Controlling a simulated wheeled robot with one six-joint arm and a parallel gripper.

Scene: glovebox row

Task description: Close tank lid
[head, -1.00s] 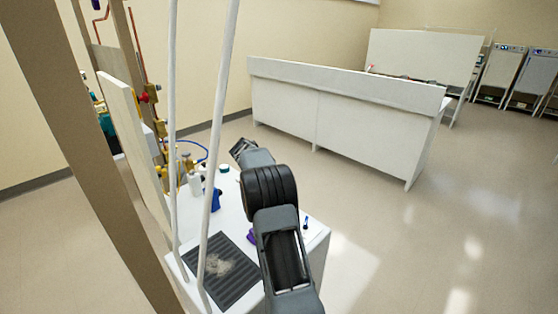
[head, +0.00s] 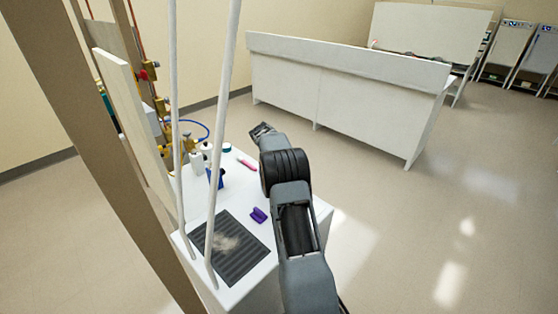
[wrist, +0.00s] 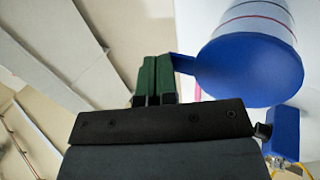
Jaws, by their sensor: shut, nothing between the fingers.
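In the wrist view a blue round disc (wrist: 250,72), likely the tank lid, has a flat blue tab on its left side. Behind it is a white cylinder with coloured bands (wrist: 252,15), likely the tank. My gripper's green fingers (wrist: 152,75) are together and empty, just left of the tab; whether they touch it I cannot tell. How the disc sits on the cylinder is unclear. In the head view my gripper (head: 262,131) is above the far right part of the white bench. I cannot clearly pick out the tank there.
The white bench (head: 290,245) holds a dark ribbed mat (head: 238,262), a purple item (head: 259,214), a blue item (head: 215,178), a pink marker (head: 247,163) and small bottles. Two pale rods and a beam stand at left. Open floor lies to the right.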

